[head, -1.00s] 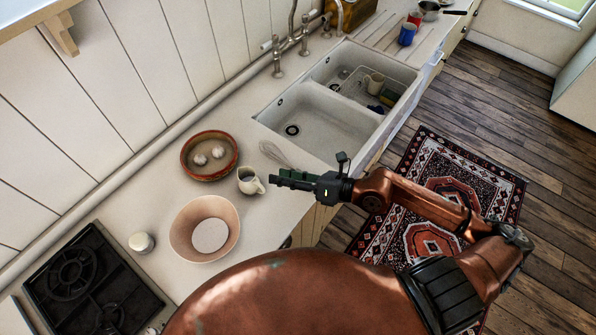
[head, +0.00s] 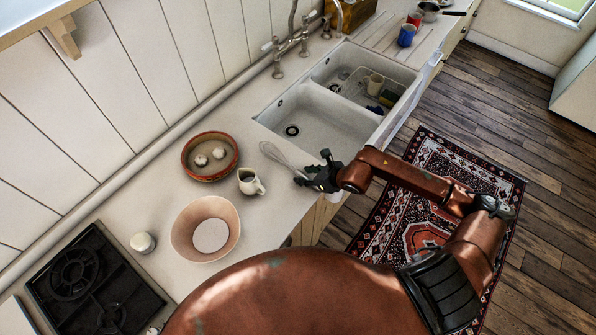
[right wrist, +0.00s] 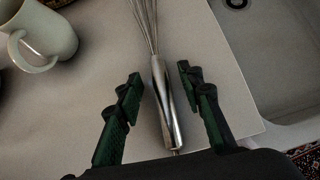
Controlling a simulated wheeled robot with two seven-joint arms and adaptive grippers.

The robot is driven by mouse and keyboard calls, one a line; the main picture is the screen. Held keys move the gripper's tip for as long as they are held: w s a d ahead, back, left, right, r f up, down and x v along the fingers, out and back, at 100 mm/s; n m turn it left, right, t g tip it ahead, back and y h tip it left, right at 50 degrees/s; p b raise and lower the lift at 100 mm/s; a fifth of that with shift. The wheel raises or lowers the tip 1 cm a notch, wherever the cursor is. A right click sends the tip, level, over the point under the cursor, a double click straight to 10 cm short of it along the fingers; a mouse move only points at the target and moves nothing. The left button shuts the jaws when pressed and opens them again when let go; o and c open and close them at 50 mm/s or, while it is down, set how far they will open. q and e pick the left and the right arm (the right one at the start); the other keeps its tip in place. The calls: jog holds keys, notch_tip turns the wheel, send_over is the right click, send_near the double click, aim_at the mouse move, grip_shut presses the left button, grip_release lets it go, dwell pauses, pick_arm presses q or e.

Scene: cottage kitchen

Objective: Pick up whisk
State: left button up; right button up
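The whisk (head: 276,154) lies on the worktop between the small jug and the sink in the head view. In the right wrist view its steel handle (right wrist: 163,105) points toward me and its wires run off the top edge. My right gripper (head: 301,181) is at the handle end of the whisk. In the right wrist view the right gripper (right wrist: 157,86) is open, with one finger on each side of the handle and a gap on both sides. I cannot tell how high the fingers are above the worktop. My left gripper does not show.
The white jug (head: 250,181) stands left of the whisk; it also shows in the right wrist view (right wrist: 44,38). A brown bowl (head: 209,172) with garlic-like items and a wide pale bowl (head: 188,233) stand farther left. The double sink (head: 318,122) is right of the whisk.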

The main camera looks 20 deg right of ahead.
jog(key=shift+w+a+f, duration=0.1)
jog(key=shift+w+f, duration=0.1)
jog(key=shift+c, duration=0.4)
grip_shut()
